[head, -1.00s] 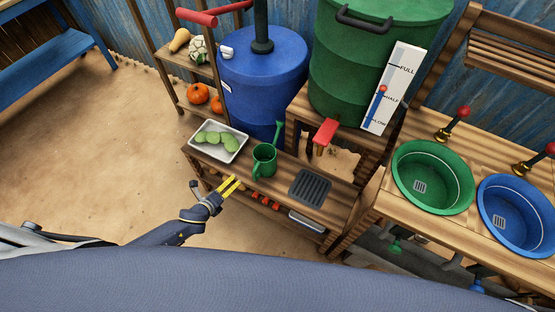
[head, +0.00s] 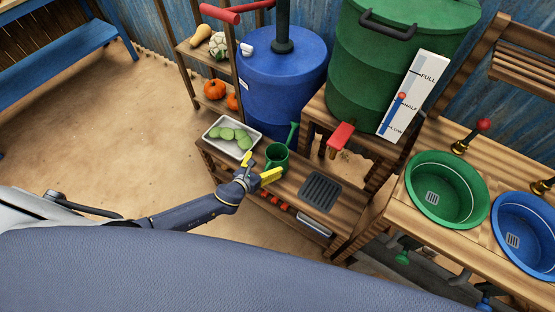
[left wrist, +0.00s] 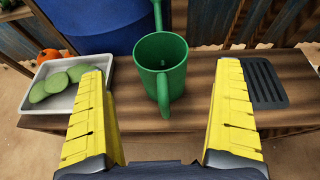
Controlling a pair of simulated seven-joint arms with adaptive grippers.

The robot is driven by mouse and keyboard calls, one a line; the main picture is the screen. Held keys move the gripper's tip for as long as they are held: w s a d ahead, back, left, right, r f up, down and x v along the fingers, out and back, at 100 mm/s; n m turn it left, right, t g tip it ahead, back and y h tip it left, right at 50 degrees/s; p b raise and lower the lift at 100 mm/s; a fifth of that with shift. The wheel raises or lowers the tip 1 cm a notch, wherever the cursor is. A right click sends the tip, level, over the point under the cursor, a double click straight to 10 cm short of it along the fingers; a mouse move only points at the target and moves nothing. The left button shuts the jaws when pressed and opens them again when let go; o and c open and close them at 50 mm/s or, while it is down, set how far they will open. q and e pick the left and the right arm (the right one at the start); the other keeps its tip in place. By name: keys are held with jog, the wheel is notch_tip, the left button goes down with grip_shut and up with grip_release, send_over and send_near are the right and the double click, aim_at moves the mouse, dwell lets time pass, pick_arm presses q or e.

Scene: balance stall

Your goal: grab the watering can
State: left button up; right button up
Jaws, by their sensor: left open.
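The green watering can (head: 277,157) stands upright on the low wooden bench, its spout pointing up and back. In the left wrist view the watering can (left wrist: 161,62) is just ahead, between the lines of the two fingers, with its handle toward me. My left gripper (head: 258,168) is open and empty at the front of the can. Its yellow fingers (left wrist: 161,115) are spread wide in the left wrist view, either side of the handle's line. I cannot tell whether they touch the can. My right gripper is not in view.
A white tray (head: 211,133) with green pads stands left of the can. A dark drain grate (head: 320,193) is on its right. A blue barrel (head: 283,95) stands behind. A red-handled tap (head: 341,136) sticks out under the green barrel (head: 385,70).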

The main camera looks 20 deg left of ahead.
aim_at(278, 151)
pick_arm(q)
jog(key=shift+x, duration=5.55)
jog(key=shift+f, duration=0.15)
jog(key=shift+s, duration=0.1)
jog(key=c, duration=1.3)
jog(key=shift+c, duration=0.4)
